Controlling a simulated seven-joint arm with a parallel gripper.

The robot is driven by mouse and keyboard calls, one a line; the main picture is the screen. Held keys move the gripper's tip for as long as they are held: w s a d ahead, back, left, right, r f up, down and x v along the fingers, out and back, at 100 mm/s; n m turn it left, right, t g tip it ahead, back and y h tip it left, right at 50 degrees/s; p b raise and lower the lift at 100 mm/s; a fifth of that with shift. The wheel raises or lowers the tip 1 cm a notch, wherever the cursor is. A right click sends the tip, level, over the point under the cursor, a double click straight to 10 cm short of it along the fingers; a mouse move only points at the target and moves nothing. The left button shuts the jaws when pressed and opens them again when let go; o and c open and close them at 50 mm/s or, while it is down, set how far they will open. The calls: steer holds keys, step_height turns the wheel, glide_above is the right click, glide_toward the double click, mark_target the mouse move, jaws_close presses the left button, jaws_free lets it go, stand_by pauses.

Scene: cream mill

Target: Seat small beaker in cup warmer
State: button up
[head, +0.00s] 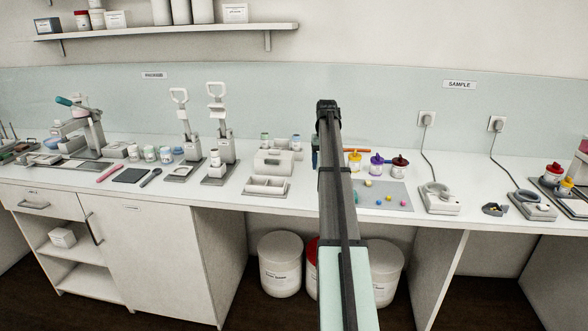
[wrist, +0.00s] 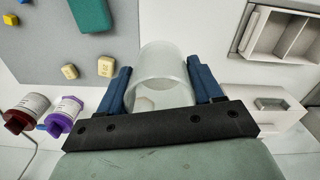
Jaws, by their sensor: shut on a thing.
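My gripper (wrist: 159,68) is shut on a clear small beaker (wrist: 162,68), with one blue finger against each side of it in the wrist view. The beaker looks empty; I cannot tell its exact height above the bench. In the head view my arm hides the beaker and most of the gripper. Two white ring-topped devices with cords stand on the right part of the bench, apart from my gripper: one nearer the middle (head: 439,199) and one farther right (head: 533,206). They look like cup warmers; I cannot tell which one the task means.
A grey mat (head: 395,203) with small coloured blocks lies right of my arm, with yellow, purple and dark red capped bottles (head: 377,165) behind it. A white divided tray (head: 266,186) is on the left. A small dark object (head: 495,209) lies between the corded devices.

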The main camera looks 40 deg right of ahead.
mark_target(438, 196)
steer(key=s+d+m, duration=0.3)
steer(key=s+d, duration=2.7)
steer(key=d, duration=0.2)
steer(key=shift+a+f, duration=0.2)
steer(key=shift+f, duration=2.25)
steer(key=shift+f, duration=0.4)
